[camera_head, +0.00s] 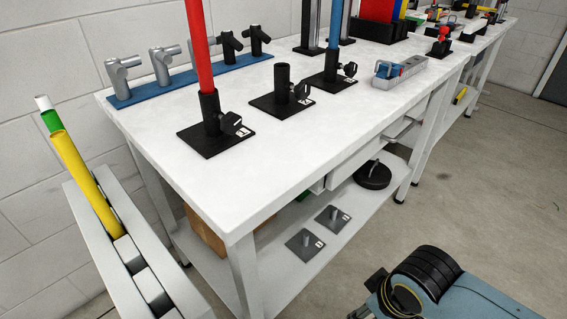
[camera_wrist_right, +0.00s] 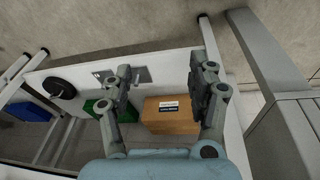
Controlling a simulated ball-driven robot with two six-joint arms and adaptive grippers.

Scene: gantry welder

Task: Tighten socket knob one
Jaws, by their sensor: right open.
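A black socket (camera_head: 209,115) on a square base plate stands near the white table's front left corner and holds an upright red tube (camera_head: 199,45). Its black knob (camera_head: 231,123) sticks out to the right, beside a small label that seems to read 1. My right gripper (camera_wrist_right: 166,80) is open and empty in the right wrist view, over the lower shelf area, apart from the knob. Part of my right arm shows at the bottom right of the head view. The knob is not visible in the wrist view. My left gripper is not in view.
An empty black socket (camera_head: 282,87) and one with a blue tube (camera_head: 332,60) stand farther right. A blue rail (camera_head: 190,78) with several fittings lies behind. A rack (camera_head: 130,240) with coloured tubes stands at left. A cardboard box (camera_wrist_right: 170,116) sits on the lower shelf.

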